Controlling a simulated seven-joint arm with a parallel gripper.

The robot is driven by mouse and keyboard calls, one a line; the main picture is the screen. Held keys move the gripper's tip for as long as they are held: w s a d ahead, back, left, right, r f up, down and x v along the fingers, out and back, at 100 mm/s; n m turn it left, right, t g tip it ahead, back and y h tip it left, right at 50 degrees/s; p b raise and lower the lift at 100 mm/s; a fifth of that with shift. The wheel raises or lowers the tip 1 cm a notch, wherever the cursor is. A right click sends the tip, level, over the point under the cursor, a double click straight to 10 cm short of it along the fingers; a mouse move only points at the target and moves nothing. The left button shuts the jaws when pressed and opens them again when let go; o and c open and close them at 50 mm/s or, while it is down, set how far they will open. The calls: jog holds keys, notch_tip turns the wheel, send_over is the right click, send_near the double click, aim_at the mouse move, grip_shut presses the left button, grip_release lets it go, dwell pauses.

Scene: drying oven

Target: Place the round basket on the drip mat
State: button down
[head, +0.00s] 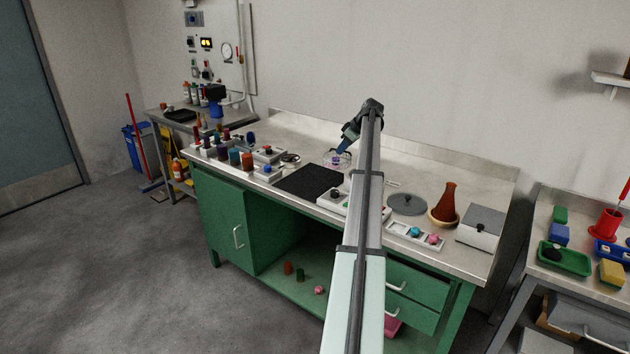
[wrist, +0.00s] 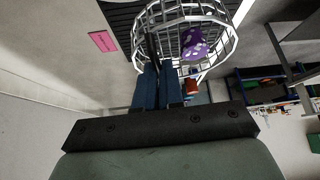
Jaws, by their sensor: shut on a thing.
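The round basket (wrist: 207,68) is white wire, with a purple, pale-spotted item (wrist: 192,42) inside. My gripper (wrist: 158,72) has blue fingers shut on the basket's rim in the wrist view. In the head view the gripper (head: 343,149) is past the middle of the green bench, and the small basket (head: 332,163) shows just below it. The drip mat (head: 308,181) is a black rectangle on the bench, left of and nearer than the basket. A dark ribbed surface (wrist: 118,14) shows behind the basket in the wrist view. The basket's height above the bench is hard to tell.
Bottles and jars (head: 234,157) crowd the bench's left end. A grey round lid (head: 407,204), a brown flask (head: 446,203) and a grey-lidded box (head: 481,227) stand to the right. A white tray (head: 415,236) lies near the front edge. My arm hides part of the bench middle.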

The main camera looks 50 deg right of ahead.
jog(key=w+a, duration=0.3)
jog(key=w, duration=0.4)
jog(key=m, duration=0.1)
send_over(323, 180)
jog(key=shift+h, duration=0.3)
jog(key=shift+f, duration=5.1)
jog(key=shift+f, duration=0.1)
jog(key=c, duration=1.3)
grip_release()
jog(key=shift+o, duration=0.2)
jog(key=v, duration=1.2)
